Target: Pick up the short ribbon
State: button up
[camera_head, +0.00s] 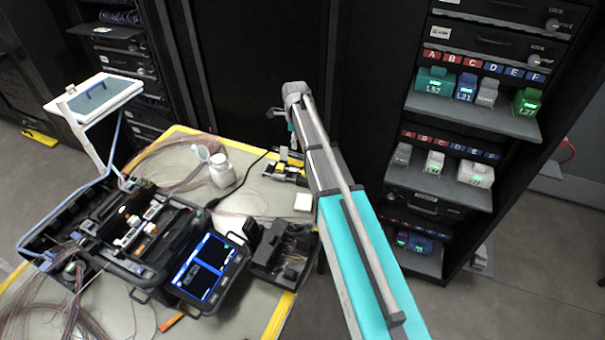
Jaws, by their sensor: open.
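I cannot pick out the short ribbon among the thin fibers on the work table (240,187). Loose pinkish fibers (178,165) fan out at the table's back left, and a thicker bundle (45,312) lies at the front left. The fusion splicer (145,240) stands open on the table, with its lit blue screen (205,266) facing up. My arm reaches up across the middle of the picture and bends near the table's back right corner. My gripper cannot be made out; the arm hides the area behind it.
A tablet (95,95) stands at the back left. A rack (478,120) with labelled modules is on the right.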

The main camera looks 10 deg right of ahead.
jog(key=shift+f, duration=0.2)
jog(key=b, duration=0.9)
send_over(297, 171)
notch_tip(297, 171, down, 8)
jog(key=shift+w+f, duration=0.15)
jog(key=shift+f, duration=0.1)
dwell(0.3)
jog(key=shift+a+f+b, duration=0.1)
jog(key=shift+f+b, duration=2.35)
jog(key=shift+f, duration=0.05)
grip_shut()
